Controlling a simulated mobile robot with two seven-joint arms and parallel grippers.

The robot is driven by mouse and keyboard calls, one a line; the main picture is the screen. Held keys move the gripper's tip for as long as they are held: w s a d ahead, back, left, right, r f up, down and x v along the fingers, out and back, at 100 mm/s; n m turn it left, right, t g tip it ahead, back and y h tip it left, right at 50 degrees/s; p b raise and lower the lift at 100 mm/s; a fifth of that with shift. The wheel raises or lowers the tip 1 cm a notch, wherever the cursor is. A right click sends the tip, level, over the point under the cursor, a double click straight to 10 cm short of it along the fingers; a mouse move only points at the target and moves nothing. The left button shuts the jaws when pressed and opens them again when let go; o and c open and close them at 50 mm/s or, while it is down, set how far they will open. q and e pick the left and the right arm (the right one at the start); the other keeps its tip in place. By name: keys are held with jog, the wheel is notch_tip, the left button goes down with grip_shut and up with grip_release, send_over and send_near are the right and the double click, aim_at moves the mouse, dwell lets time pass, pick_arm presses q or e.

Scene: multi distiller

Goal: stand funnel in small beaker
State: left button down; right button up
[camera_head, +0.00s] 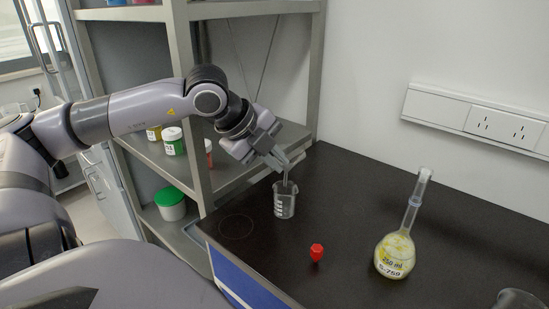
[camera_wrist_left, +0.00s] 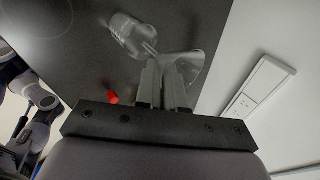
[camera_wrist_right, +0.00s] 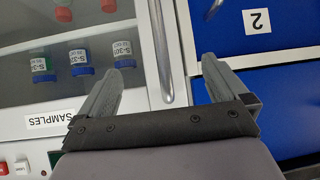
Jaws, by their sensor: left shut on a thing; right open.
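A small clear beaker (camera_head: 284,203) with white marks stands upright on the dark bench top, near its left end. My left gripper (camera_head: 282,165) is just above the beaker and shut on a clear funnel. In the left wrist view the funnel's cone (camera_wrist_left: 187,66) is at the fingertips, and its thin stem points toward the mouth of the beaker (camera_wrist_left: 127,38). The stem tip overlaps the beaker's rim; I cannot tell how deep it is inside. My right gripper (camera_wrist_right: 165,85) is open and empty, away from the bench top.
A red stopper (camera_head: 316,252) lies on the bench in front of the beaker. A long-necked flask (camera_head: 396,254) with yellowish content stands to the right. A shelf unit (camera_head: 196,130) with jars is at left. The right wrist view shows a samples cabinet and blue drawers (camera_wrist_right: 270,100).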

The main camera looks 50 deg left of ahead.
pick_arm(q)
jog(key=shift+b, duration=0.35)
pick_arm(e)
jog(key=shift+f, duration=0.4)
jog(key=shift+r, duration=0.15)
dwell(0.4)
pick_arm(q)
jog(key=shift+f, duration=0.15)
jog(key=shift+f+b, duration=0.15)
jog(key=shift+b, duration=0.2)
pick_arm(e)
jog(key=shift+w+a, duration=0.1)
jog(key=shift+a, duration=0.15)
pick_arm(q)
jog(key=shift+f, duration=0.25)
pick_arm(e)
jog(key=shift+f, duration=0.3)
pick_arm(q)
jog(key=shift+f+b, duration=0.35)
jog(key=shift+b, duration=0.3)
pick_arm(e)
jog(key=shift+w+a+f, duration=0.1)
jog(key=shift+w, duration=0.05)
pick_arm(q)
jog(key=shift+f+b, duration=0.65)
jog(key=shift+b, duration=0.1)
pick_arm(e)
jog(key=shift+a+f, duration=0.1)
jog(key=shift+f, duration=0.5)
